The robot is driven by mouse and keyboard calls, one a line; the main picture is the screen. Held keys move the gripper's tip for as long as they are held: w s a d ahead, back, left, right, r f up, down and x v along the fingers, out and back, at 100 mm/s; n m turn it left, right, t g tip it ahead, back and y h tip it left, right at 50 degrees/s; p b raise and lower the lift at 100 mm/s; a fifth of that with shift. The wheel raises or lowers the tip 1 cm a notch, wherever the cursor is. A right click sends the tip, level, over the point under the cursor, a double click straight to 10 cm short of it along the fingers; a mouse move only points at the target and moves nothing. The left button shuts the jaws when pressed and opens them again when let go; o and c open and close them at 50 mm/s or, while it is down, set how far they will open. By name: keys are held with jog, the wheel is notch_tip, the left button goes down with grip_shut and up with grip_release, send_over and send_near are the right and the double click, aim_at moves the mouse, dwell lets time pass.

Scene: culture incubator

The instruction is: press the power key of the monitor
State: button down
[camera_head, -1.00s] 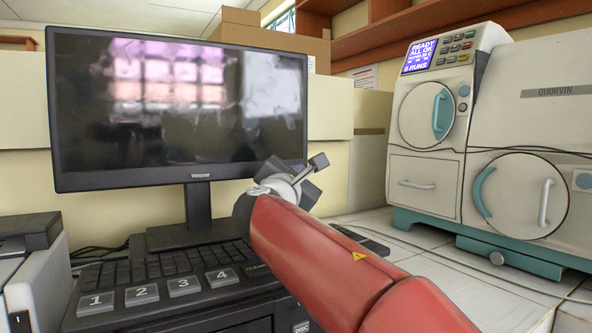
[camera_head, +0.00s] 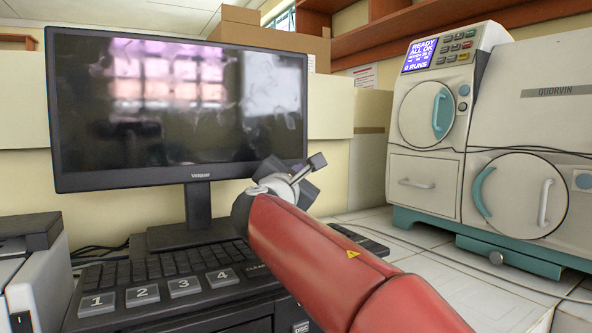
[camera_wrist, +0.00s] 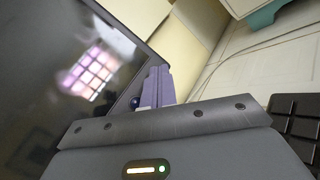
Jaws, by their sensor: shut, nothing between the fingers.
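The monitor (camera_head: 150,120) stands upright on its stand at the left, its screen dark with window reflections. Its screen also fills the left of the wrist view (camera_wrist: 50,50). A small round bluish spot (camera_wrist: 135,103) shows at the monitor's lower edge in the wrist view; it may be the power key. My gripper (camera_wrist: 158,72) is shut and empty, its fingers just right of that spot by the lower right corner. I cannot tell whether they touch the monitor.
A black keyboard (camera_head: 130,272) and a device with large number keys (camera_head: 183,287) lie below the monitor. A white incubator-like machine (camera_head: 425,165) with a lit display stands at the right. Cardboard boxes (camera_head: 265,38) sit behind.

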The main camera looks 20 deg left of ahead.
jog(key=shift+s+d+b, duration=0.45)
jog(key=shift+d, duration=0.1)
jog(key=shift+s+d+b, duration=1.35)
jog(key=shift+s+d, duration=0.3)
jog(key=shift+d, duration=0.25)
